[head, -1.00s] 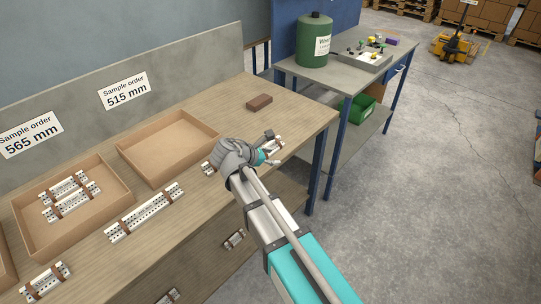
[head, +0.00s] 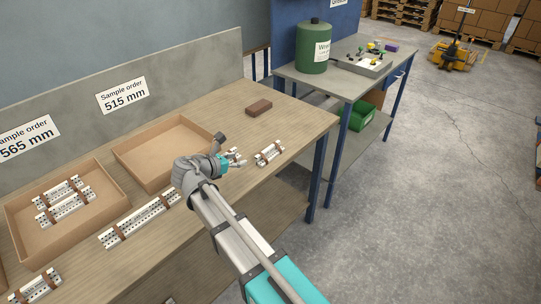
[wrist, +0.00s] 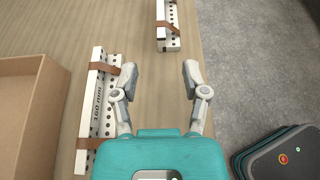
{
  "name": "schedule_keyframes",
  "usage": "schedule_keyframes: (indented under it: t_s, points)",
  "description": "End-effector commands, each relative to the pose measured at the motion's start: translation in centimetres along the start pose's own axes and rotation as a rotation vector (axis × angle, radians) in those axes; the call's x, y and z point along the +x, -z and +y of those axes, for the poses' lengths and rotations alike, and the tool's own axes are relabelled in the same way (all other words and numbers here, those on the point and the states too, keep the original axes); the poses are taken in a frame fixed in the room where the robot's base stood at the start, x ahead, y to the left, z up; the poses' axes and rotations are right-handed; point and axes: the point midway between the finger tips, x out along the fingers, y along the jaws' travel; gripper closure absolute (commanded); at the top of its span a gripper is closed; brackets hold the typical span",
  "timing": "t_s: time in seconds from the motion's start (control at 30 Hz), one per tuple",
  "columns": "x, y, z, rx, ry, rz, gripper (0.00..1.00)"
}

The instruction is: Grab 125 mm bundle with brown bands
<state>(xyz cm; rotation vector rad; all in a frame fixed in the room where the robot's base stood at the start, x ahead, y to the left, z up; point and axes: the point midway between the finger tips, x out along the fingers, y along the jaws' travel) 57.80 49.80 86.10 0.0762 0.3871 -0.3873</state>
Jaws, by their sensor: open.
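A short white, perforated bundle with brown bands (head: 269,152) lies on the wooden table near its front edge, just beyond my gripper's tips. It appears to be the bundle cut off at the top of the wrist view (wrist: 168,28); no length is readable on it. My gripper (head: 238,156) is open and empty above the table, its two fingers (wrist: 158,78) spread apart. Left of the fingers in the wrist view lies another brown-banded bundle (wrist: 97,100), marked 160 mm.
An empty cardboard tray (head: 128,171) stands behind my gripper, and another tray (head: 15,226) holds banded bundles. A long banded bundle (head: 140,222) lies at the front. A brown block (head: 258,107) lies toward the back right. Bare wood surrounds the short bundle.

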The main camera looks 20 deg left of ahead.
Motion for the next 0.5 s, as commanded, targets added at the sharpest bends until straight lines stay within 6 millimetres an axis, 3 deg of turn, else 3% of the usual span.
schedule_keyframes:
  t_s: [0.5]
  points:
    - [6.7, 0.2, 0.0, 0.001, 0.002, 0.0, 0.42]
